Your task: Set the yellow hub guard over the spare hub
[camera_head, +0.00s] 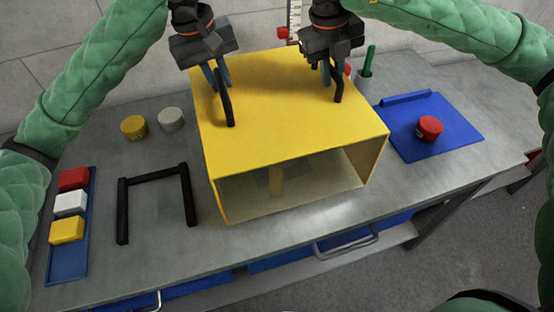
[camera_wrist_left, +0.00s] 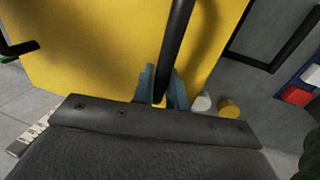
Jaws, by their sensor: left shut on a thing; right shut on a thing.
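The yellow hub guard (camera_head: 290,115) is a box with an open front, standing over the middle of the bench. Two black handles rise from its top. My left gripper (camera_head: 221,76) is shut on the left handle (camera_head: 228,104). My right gripper (camera_head: 329,72) is shut on the right handle (camera_head: 338,88). In the left wrist view, the left gripper's blue fingers (camera_wrist_left: 161,92) close around the black handle bar (camera_wrist_left: 176,45) above the yellow guard (camera_wrist_left: 95,45). A dim grey and yellowish shape (camera_head: 276,180) shows inside the guard; I cannot tell whether it is the spare hub.
A black frame (camera_head: 154,174) and a blue tray (camera_head: 68,264) with red, white and yellow blocks lie left.

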